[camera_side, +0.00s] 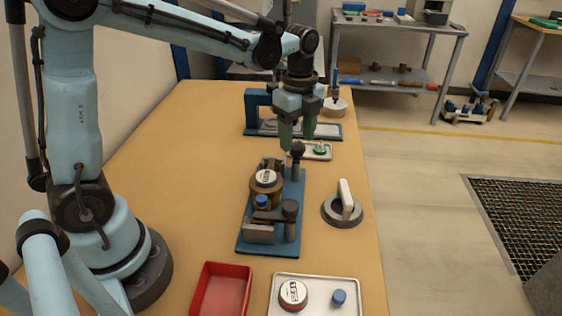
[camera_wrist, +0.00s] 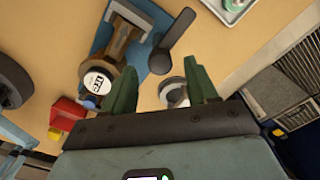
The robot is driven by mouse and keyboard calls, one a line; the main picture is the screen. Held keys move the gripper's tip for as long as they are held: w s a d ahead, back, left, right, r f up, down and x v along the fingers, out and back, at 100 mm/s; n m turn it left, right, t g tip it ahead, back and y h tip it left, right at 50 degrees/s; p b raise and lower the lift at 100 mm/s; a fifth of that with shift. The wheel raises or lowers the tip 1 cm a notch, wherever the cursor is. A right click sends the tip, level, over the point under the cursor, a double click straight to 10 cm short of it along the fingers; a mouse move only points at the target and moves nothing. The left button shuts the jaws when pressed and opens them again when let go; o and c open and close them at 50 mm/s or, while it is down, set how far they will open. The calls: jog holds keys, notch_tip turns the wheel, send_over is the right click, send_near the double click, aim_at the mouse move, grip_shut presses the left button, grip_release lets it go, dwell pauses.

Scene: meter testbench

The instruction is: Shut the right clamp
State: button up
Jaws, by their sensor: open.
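A brass-coloured meter with a white face (camera_side: 266,177) sits on a blue base plate (camera_side: 252,249); the meter also shows in the wrist view (camera_wrist: 97,82). A dark clamp lever with a round knob (camera_side: 298,149) stands upright at the plate's far end; a dark lever (camera_wrist: 174,42) shows large in the wrist view. I cannot tell which clamp counts as right. My gripper (camera_side: 298,137) is open and empty above the far end, its green fingers (camera_wrist: 162,88) apart, beside the far lever.
A grey disc with a white handle (camera_side: 344,205) lies right of the plate. A red tray (camera_side: 221,290) and a pale tray (camera_side: 318,282) with a red-rimmed disc and blue knob are in front. A blue frame (camera_side: 257,112) and small tray (camera_side: 326,154) stand behind.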

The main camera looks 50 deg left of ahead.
aim_at(297, 147)
jog(key=shift+f, duration=1.15)
jog(key=shift+c, duration=0.2)
jog(key=c, duration=1)
